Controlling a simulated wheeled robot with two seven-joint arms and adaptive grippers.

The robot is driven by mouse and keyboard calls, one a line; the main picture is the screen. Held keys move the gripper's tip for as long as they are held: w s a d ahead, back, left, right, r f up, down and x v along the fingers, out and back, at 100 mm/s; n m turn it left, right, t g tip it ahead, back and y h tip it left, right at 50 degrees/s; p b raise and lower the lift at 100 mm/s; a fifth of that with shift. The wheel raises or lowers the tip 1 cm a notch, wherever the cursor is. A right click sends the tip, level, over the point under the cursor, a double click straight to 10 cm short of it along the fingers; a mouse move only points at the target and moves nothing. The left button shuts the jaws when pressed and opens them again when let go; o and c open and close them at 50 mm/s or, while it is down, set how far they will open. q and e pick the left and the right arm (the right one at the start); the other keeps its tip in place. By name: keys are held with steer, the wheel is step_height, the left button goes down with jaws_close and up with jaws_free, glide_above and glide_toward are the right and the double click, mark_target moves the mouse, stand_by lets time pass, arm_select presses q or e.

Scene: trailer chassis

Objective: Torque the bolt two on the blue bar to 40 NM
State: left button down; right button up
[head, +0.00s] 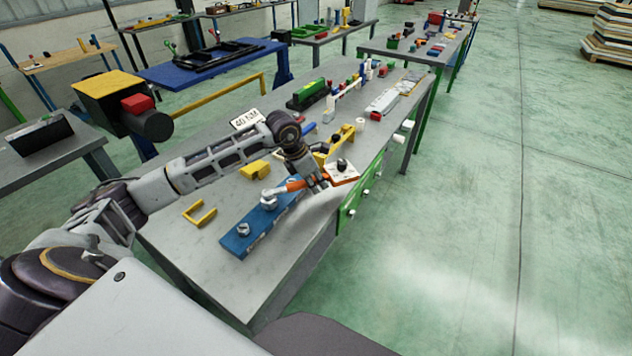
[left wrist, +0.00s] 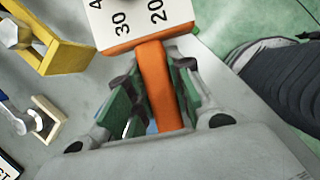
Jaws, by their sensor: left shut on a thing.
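The blue bar (head: 243,243) lies on the grey workbench with large silver bolts on it. One bolt (head: 243,229) is at its near end and another (head: 268,203) is farther along. My left gripper (head: 316,184) is shut on the orange handle of a wrench (head: 292,186); the handle also shows between the fingers in the left wrist view (left wrist: 160,85). My right gripper is out of view.
A "40 NM" sign (head: 247,119) stands behind my left arm. A yellow U-shaped bracket (head: 199,213) and a yellow block (head: 255,169) lie left of the bar. A yellow holder (head: 341,140) and other parts sit farther along the bench.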

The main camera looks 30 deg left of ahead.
arm_select(q)
steer(key=shift+f, duration=0.1)
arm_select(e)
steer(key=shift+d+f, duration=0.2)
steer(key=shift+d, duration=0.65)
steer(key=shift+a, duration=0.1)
arm_select(q)
steer(key=c, duration=1.9)
jaws_free()
jaws_close()
steer(key=shift+s+d, duration=0.1)
steer(key=shift+d, duration=0.1)
steer(key=shift+s+b, duration=0.1)
steer(key=shift+b, duration=0.2)
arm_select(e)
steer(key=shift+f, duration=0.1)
